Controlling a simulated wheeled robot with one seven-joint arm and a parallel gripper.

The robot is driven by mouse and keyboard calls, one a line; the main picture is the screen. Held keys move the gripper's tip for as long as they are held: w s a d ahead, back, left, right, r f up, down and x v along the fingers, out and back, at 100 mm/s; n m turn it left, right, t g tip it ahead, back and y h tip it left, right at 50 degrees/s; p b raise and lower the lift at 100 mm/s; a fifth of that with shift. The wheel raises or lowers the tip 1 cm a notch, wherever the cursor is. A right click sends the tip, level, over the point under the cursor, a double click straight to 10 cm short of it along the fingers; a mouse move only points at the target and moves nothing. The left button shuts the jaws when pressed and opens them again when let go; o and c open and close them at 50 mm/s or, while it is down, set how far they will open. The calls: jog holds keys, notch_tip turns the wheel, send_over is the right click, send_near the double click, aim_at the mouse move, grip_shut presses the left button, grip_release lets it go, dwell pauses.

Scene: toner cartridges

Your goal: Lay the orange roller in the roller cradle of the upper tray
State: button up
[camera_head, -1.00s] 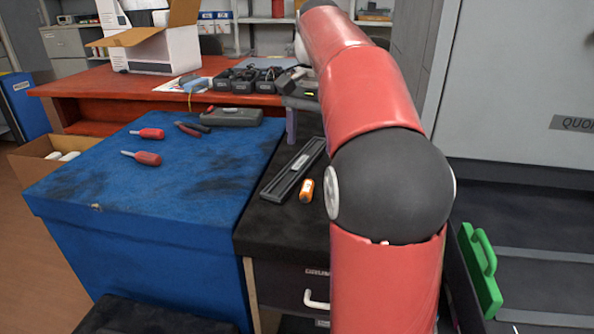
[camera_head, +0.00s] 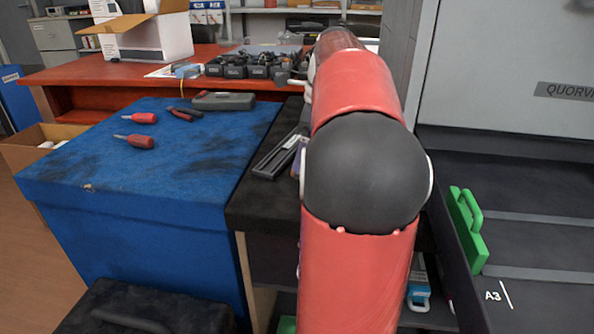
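The orange roller does not show now; my arm covers the part of the black cabinet top (camera_head: 255,205) where an orange piece lay earlier. A long dark slotted piece (camera_head: 280,153) lies on that top, its right end behind my arm. A small purple-grey part (camera_head: 298,156), perhaps a finger of my gripper, shows at the arm's left edge beside it. The rest of my gripper is hidden, so its opening and any hold cannot be seen. A dark tray surface marked A3 (camera_head: 540,250) is at the right; I cannot tell whether it is the upper tray. No roller cradle can be made out.
A blue-topped bench (camera_head: 200,150) at left holds red screwdrivers (camera_head: 141,141), pliers (camera_head: 184,114) and a grey case (camera_head: 224,101). A red desk (camera_head: 110,78) with black devices is behind. A green handle (camera_head: 467,228) stands at right. A blue-and-white item (camera_head: 419,285) is low beside my arm.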

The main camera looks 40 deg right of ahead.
jog(key=shift+x, duration=1.5)
jog(key=shift+c, duration=0.4)
jog(key=c, duration=1.1)
jog(key=shift+o, duration=0.2)
